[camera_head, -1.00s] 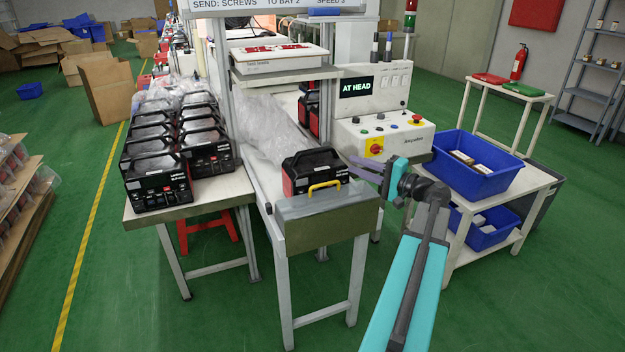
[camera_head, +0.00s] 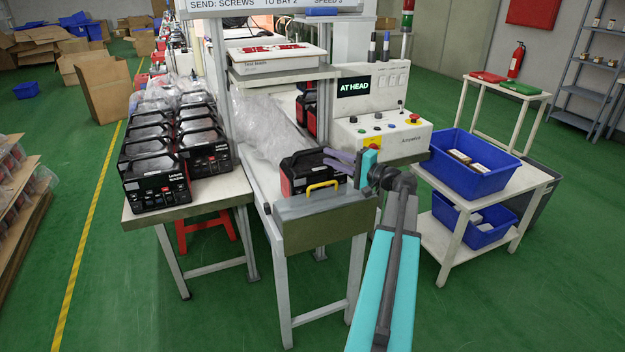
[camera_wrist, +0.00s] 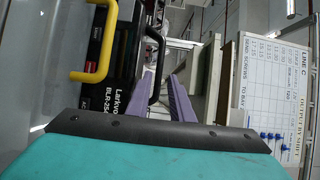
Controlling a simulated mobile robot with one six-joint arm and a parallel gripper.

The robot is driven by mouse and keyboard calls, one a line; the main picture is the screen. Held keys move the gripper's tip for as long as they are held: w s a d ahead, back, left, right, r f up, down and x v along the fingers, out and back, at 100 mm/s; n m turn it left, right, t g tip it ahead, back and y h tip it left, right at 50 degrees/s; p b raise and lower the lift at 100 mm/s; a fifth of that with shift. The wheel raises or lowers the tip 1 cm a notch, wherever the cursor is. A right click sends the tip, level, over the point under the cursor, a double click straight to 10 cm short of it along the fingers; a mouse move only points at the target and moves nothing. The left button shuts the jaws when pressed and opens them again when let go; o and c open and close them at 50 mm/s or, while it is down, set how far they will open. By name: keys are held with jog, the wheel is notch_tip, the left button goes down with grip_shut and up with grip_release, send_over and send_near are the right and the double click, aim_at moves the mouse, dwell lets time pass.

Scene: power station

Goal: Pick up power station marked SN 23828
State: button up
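A black power station with red end parts (camera_head: 301,178) stands at the front end of the middle conveyor, behind a yellow handle. In the wrist view the power station (camera_wrist: 122,60) fills the left side, with part of a "Larkvo… BLR-25…" label and a black carry handle (camera_wrist: 162,48). No serial number is readable. My gripper (camera_head: 332,159) has purple fingers at the unit's upper right. In the wrist view my gripper (camera_wrist: 160,76) has its fingers apart, near the handle; I cannot tell whether the handle lies between them. It grips nothing visibly.
Several similar power stations (camera_head: 158,180) stand on the left bench. Behind the unit lies clear plastic wrap (camera_head: 268,125). A control box reading "AT HEAD" (camera_head: 385,135) stands right of the conveyor. A blue bin (camera_head: 470,172) sits on the cart at right.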

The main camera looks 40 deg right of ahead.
aim_at(317, 151)
jog(key=shift+w+a+p, duration=0.15)
jog(key=shift+w+p, duration=0.1)
jog(key=shift+w, duration=1.05)
jog(key=shift+w+a+p, duration=0.15)
jog(key=shift+w+p, duration=0.1)
jog(key=shift+w, duration=1)
jog(key=shift+c, duration=0.2)
grip_shut()
jog(key=shift+d+f, duration=0.1)
jog(key=shift+r, duration=0.25)
